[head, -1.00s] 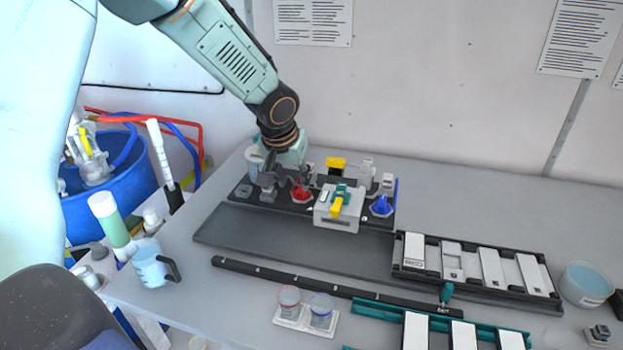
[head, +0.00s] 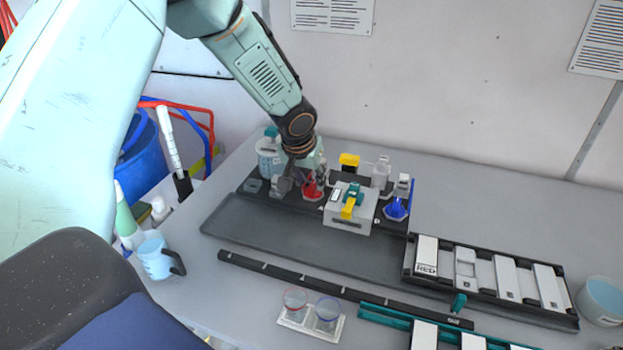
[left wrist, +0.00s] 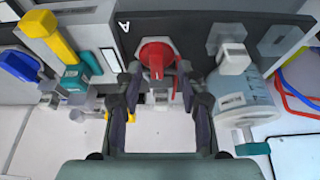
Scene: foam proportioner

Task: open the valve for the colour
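A red valve knob (head: 312,188) with a raised red handle sits on the dark base at the back of the bench. In the left wrist view the red knob (left wrist: 156,54) lies between my finger tips, beside a letter A. My left gripper (head: 306,177) is over it from above. In the left wrist view my left gripper (left wrist: 158,75) is open, with a finger on either side of the red handle and gaps visible; contact cannot be told. A blue knob (head: 397,210) sits further right. Between them stands a white block (head: 348,218) with a yellow-and-teal lever (head: 350,200). My right gripper is out of view.
A clear jar (head: 269,158) stands left of the red knob. A black rack (head: 490,290) of white cards, one seemingly labelled RED, lies right. Two small cups (head: 310,309) stand in front. A handled jug (head: 155,257) is at the left edge. The dark mat (head: 290,237) is clear.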

